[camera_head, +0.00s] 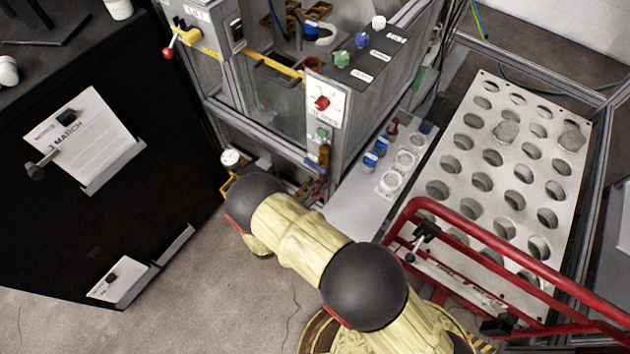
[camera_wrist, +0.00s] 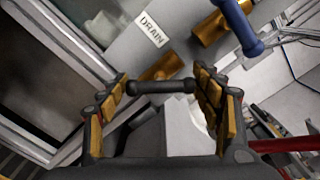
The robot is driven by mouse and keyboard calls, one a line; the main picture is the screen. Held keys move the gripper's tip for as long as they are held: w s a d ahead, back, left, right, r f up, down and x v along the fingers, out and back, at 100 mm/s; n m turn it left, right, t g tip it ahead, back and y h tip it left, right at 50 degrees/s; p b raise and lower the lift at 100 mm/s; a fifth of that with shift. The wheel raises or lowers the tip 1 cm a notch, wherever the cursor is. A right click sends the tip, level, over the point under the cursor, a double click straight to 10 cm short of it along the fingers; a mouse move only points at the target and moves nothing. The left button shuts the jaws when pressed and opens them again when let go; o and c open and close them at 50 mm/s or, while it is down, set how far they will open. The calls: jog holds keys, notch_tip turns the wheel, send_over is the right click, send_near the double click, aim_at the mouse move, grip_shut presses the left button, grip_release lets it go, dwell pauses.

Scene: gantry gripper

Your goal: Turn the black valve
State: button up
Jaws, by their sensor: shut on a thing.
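The black valve (camera_wrist: 160,87) shows in the wrist view as a short dark bar handle in front of brass pipework (camera_wrist: 163,68), just below a white DRAIN label (camera_wrist: 149,30). My gripper (camera_wrist: 162,88) has its yellow-padded fingers at the two ends of the bar, shut on it. The bar lies roughly level across the picture between the fingertips. In the head view my arm reaches toward the foot of the machine frame, and I cannot make out the black valve or the fingers there.
A blue-handled valve (camera_wrist: 236,25) on brass fittings is close by at upper right in the wrist view. The metal-framed machine (camera_head: 285,105) rises behind the arm. A red rail (camera_head: 500,255) and a perforated plate (camera_head: 505,150) stand at the right. Open floor (camera_head: 225,290) lies at lower left.

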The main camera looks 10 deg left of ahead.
dwell(0.3)
jog(key=o, duration=0.9)
jog(key=shift+s, duration=0.1)
jog(key=v, duration=1.1)
jog(key=shift+s+a, duration=0.15)
jog(key=shift+s, duration=0.25)
